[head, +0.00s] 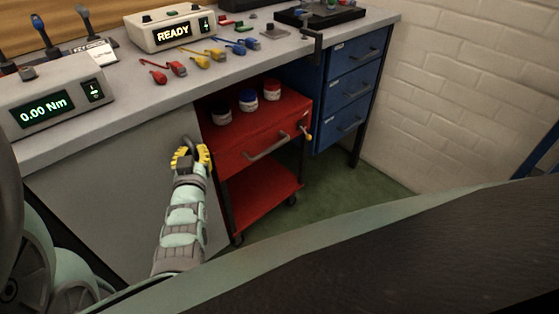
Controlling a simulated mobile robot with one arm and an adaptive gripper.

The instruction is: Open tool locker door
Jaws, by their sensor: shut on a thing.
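The tool locker door (95,185) is a plain grey panel under the left part of the bench. I see no clear gap at its edge, but my arm covers part of it. My gripper (190,154), with yellow fingers, is at the upper right of the door, close to its right edge. It is shut on what looks like the small dark door handle, which the fingers mostly hide.
A red tool cart (238,160) with several jars on top stands just right of the door. Blue drawers (350,90) are further right. The grey bench top (130,100) above carries displays and coloured tools. Green floor (345,190) lies open at right.

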